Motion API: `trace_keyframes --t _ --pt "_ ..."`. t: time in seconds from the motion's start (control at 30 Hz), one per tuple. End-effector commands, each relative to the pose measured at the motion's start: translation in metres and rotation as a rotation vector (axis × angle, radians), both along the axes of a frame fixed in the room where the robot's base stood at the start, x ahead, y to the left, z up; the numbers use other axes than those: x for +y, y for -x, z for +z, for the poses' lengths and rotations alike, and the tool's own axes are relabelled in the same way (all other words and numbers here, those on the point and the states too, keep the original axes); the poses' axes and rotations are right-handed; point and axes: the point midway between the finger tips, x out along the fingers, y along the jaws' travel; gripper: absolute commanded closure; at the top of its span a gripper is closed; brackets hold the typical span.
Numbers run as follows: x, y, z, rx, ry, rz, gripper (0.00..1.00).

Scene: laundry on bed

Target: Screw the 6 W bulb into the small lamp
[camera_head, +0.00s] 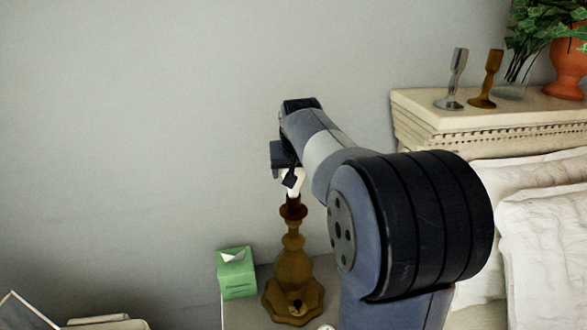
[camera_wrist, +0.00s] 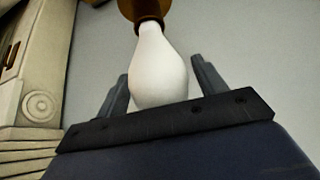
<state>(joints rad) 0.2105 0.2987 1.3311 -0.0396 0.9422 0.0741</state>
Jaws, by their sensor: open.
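The small lamp (camera_head: 293,262) is a brown turned-wood stand, upright on the bedside surface, with no shade. A white bulb (camera_wrist: 158,68) has its narrow end at the brown lamp socket (camera_wrist: 146,10) in the wrist view; how deep it sits I cannot tell. The bulb also shows at the lamp's top in the head view (camera_head: 295,183), partly hidden by my gripper (camera_head: 289,178). In the wrist view my gripper (camera_wrist: 160,82) is open, with one finger on each side of the bulb and gaps visible. No wattage marking is readable.
A green tissue box (camera_head: 237,275) stands left of the lamp. Two small candlestick-like objects (camera_head: 456,80) (camera_head: 488,80) and a potted plant (camera_head: 567,60) stand on the carved headboard (camera_head: 425,108). White pillows (camera_head: 545,225) lie at right. The wall behind is bare.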

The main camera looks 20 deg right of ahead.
Motion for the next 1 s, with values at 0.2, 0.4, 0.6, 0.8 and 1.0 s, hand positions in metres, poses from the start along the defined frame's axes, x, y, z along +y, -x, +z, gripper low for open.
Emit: trace_keyframes --t 0.2,0.4,0.6,0.8,1.0 --pt "-0.0011 0.0003 0.0006 0.0 -0.002 0.145 0.33" --pt "-0.0001 0.0 -0.0002 0.001 -0.001 0.252 0.33" --pt "-0.0004 -0.0001 -0.0003 0.001 -0.001 0.308 0.33" --pt "-0.0003 0.0 -0.0004 0.0 -0.002 0.461 0.33" --pt "0.0005 -0.0003 -0.0002 0.0 0.0 0.561 0.33"
